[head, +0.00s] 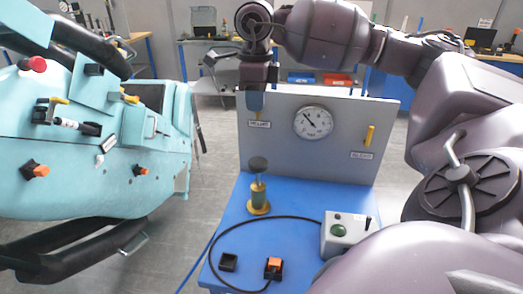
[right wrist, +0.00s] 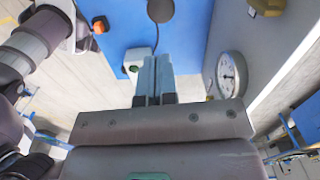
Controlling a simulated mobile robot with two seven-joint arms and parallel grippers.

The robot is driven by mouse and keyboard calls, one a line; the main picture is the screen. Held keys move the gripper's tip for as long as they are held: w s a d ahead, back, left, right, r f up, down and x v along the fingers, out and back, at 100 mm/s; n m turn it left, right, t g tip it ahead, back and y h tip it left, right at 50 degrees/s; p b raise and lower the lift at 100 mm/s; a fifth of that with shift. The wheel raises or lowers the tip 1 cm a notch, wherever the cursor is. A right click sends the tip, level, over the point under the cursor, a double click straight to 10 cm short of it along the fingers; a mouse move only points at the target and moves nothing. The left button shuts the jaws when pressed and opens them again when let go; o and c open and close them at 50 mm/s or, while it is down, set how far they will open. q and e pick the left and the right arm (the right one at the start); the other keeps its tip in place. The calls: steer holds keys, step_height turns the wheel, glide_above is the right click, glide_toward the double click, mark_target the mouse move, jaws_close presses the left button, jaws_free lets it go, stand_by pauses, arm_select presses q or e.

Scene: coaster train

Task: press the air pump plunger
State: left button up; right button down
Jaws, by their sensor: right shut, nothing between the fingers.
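The air pump (head: 258,197) stands upright on the blue table, with a green and brass body and a round black plunger knob (head: 257,163) raised on top. The knob also shows at the top edge of the right wrist view (right wrist: 160,10). My right gripper (head: 256,108) points down above the pump, in front of the grey panel. Its fingers are together and empty, and a clear gap separates them from the knob. The closed fingers also show in the right wrist view (right wrist: 155,65). My left gripper is not in view.
The grey panel (head: 285,160) behind the pump carries a dial gauge (head: 313,122) and a yellow handle (head: 369,135). A box with a green button (head: 339,230) and an orange switch (head: 273,268) are on the blue table (head: 225,220). A teal train car (head: 95,165) fills the left.

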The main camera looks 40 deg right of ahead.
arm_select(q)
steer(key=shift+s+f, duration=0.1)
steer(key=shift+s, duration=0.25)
arm_select(e)
steer(key=shift+s+d, duration=0.1)
steer(key=shift+s, duration=0.05)
glide_toward(257, 161)
step_height(257, 161, down, 6)
steer(key=shift+f+p, duration=0.15)
steer(key=shift+p, duration=0.2)
steer(key=shift+f, duration=0.55)
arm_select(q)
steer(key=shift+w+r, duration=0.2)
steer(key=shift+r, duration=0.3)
arm_select(e)
steer(key=shift+f, duration=0.1)
